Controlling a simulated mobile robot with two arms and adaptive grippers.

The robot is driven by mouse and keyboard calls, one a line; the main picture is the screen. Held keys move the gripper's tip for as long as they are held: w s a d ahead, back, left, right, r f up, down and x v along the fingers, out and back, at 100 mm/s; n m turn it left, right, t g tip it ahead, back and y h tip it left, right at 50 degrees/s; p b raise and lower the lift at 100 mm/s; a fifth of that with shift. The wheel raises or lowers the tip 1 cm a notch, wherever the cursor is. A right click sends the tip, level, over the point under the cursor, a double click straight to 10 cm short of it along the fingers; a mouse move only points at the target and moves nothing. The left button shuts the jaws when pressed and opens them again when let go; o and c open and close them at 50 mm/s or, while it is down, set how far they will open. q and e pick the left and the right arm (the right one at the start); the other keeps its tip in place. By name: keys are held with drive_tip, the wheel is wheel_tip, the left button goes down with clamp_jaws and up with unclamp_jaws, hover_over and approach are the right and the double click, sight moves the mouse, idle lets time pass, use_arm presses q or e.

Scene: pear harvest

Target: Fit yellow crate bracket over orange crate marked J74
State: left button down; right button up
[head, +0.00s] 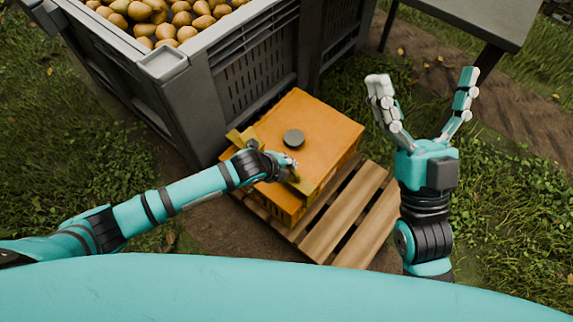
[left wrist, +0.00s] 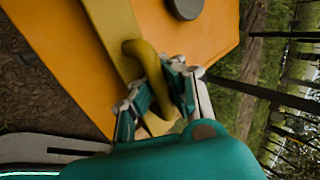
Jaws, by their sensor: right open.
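The orange crate (head: 322,125) sits on a wooden pallet, with a dark round knob (head: 293,138) on its top. Its top also shows in the left wrist view (left wrist: 215,38). No J74 marking is readable. The yellow bracket (head: 236,137) lies across the near left part of the crate's top; I cannot tell whether it is fully seated. Its curved handle (left wrist: 150,68) shows in the left wrist view, between the fingers of my left gripper (left wrist: 160,100). That gripper (head: 284,168) is closed around the handle. My right gripper (head: 424,92) is open, empty, pointing up, right of the crate.
A large grey bin (head: 190,81) full of pears (head: 165,18) stands directly behind and left of the crate. The pallet (head: 345,211) has bare slats at the right. A grey table (head: 470,14) stands at the back right. Grass and dirt surround them.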

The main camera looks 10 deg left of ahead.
drive_tip(key=shift+w, duration=0.1)
use_arm(q)
drive_tip(key=shift+p, duration=0.35)
use_arm(e)
drive_tip(key=shift+w+a+f+g+h, duration=0.1)
drive_tip(key=shift+w+f+g+h, duration=0.15)
drive_tip(key=shift+w+f+g, duration=0.35)
drive_tip(key=shift+w+a+f+g+h, duration=0.1)
drive_tip(key=shift+w+f+g+h, duration=0.25)
drive_tip(key=shift+f, duration=0.35)
drive_tip(key=shift+d+r, duration=0.1)
use_arm(q)
drive_tip(key=shift+f, duration=0.2)
use_arm(e)
drive_tip(key=shift+s+r+t, duration=0.3)
drive_tip(key=shift+r+t, duration=0.05)
drive_tip(key=shift+r, duration=0.2)
use_arm(q)
drive_tip(key=shift+f+b, duration=0.45)
drive_tip(key=shift+f, duration=0.15)
use_arm(e)
drive_tip(key=shift+s+d+r+t+y, duration=0.1)
drive_tip(key=shift+s+r+t+y, duration=0.55)
drive_tip(key=shift+s, duration=0.2)
use_arm(q)
drive_tip(key=shift+f, duration=0.1)
use_arm(e)
drive_tip(key=shift+s+r, duration=0.2)
